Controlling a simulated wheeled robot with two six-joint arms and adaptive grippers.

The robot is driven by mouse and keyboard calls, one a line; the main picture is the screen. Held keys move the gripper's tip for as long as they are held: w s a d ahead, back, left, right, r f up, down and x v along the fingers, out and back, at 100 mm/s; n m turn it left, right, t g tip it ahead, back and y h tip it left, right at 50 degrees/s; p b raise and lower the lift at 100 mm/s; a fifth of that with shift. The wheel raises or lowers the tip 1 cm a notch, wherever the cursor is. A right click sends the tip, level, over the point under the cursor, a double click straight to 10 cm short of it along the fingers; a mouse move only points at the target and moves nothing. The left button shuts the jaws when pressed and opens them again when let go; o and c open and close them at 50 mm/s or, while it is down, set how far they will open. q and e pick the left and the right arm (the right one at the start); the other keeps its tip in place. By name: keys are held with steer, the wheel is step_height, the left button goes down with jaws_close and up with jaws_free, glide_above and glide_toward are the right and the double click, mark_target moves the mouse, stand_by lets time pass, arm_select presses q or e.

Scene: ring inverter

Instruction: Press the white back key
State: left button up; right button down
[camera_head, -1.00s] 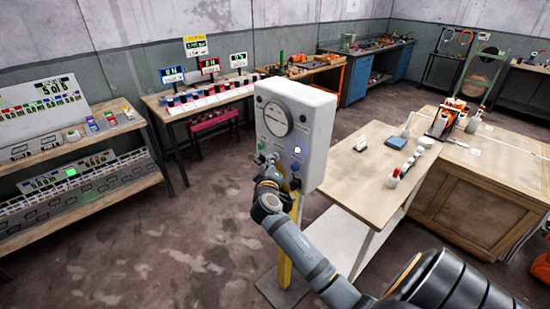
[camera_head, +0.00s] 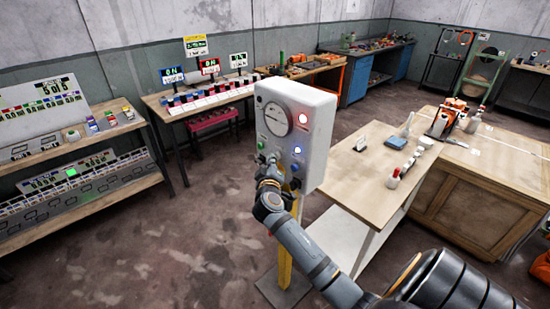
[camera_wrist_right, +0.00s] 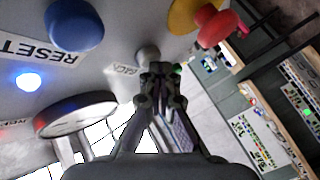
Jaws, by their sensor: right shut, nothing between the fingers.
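A white box on a post (camera_head: 322,130) carries the keys in the head view. In the right wrist view the small whitish back key (camera_wrist_right: 148,54) stands out from the panel beside a label reading BACK (camera_wrist_right: 122,70). My right gripper (camera_wrist_right: 160,68) is shut and empty, its fingertips right at the key's edge; I cannot tell whether they touch or press it. In the head view the right gripper (camera_head: 268,160) is at the lower left of the panel face and hides the key. My left gripper is not in view.
The panel also has a blue button (camera_wrist_right: 75,25) by a RESET label, a red knob (camera_wrist_right: 217,27) on yellow, a round gauge (camera_head: 274,118), a lit red lamp (camera_head: 303,118) and a lit blue-white lamp (camera_head: 297,150). A wooden table (camera_head: 350,190) stands close at right.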

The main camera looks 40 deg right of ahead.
steer(key=shift+a, duration=0.85)
steer(key=a, duration=0.1)
steer(key=a+b, duration=0.1)
steer(key=a, duration=0.1)
steer(key=a+b, duration=0.1)
steer(key=a, duration=0.1)
steer(key=shift+s, duration=0.25)
steer(key=shift+f, duration=0.1)
